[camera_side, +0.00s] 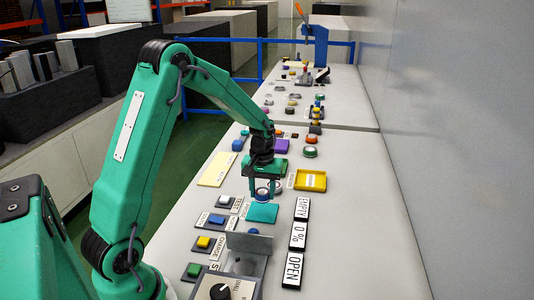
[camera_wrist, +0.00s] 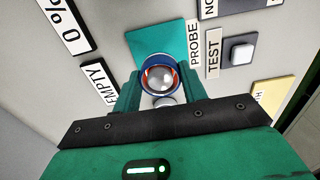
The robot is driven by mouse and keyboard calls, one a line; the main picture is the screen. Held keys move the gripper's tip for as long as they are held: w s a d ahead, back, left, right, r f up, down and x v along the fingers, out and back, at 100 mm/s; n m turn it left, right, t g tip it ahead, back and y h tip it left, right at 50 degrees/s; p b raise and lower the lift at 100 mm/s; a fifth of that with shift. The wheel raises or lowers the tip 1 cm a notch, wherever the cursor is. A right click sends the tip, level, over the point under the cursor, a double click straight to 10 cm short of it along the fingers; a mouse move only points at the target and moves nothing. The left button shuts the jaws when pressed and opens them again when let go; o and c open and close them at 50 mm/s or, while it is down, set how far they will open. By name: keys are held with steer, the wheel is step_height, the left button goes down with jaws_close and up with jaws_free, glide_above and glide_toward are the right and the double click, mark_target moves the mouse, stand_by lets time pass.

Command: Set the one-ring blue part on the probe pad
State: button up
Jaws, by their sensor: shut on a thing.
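My gripper (camera_wrist: 160,88) is shut on a round blue-rimmed part (camera_wrist: 148,66), with a red-orange band and a pale shiny centre inside the rim. In the side view the blue part (camera_side: 261,194) hangs between the fingers of my gripper (camera_side: 262,186), at the far edge of the teal pad (camera_side: 262,213). In the wrist view the teal probe pad (camera_wrist: 150,38) lies just beyond the part, beside the PROBE label (camera_wrist: 193,43). I cannot tell the exact gap under the part. The ring count on it is not clear.
A yellow tray (camera_side: 311,187) stands right of my gripper. EMPTY, 0 % and OPEN signs (camera_side: 297,236) lie right of the pad. Buttons, including a blue one (camera_side: 216,219) and a yellow one (camera_side: 203,242), are on the left. A grey bracket (camera_side: 250,242) stands nearer the camera.

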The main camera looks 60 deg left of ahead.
mark_target(263, 201)
steer(key=shift+f, duration=2.1)
steer(key=shift+f, duration=0.3)
steer(key=o, duration=1.2)
steer(key=shift+o, duration=0.2)
steer(key=shift+r, duration=0.1)
steer(key=shift+r, duration=3.8)
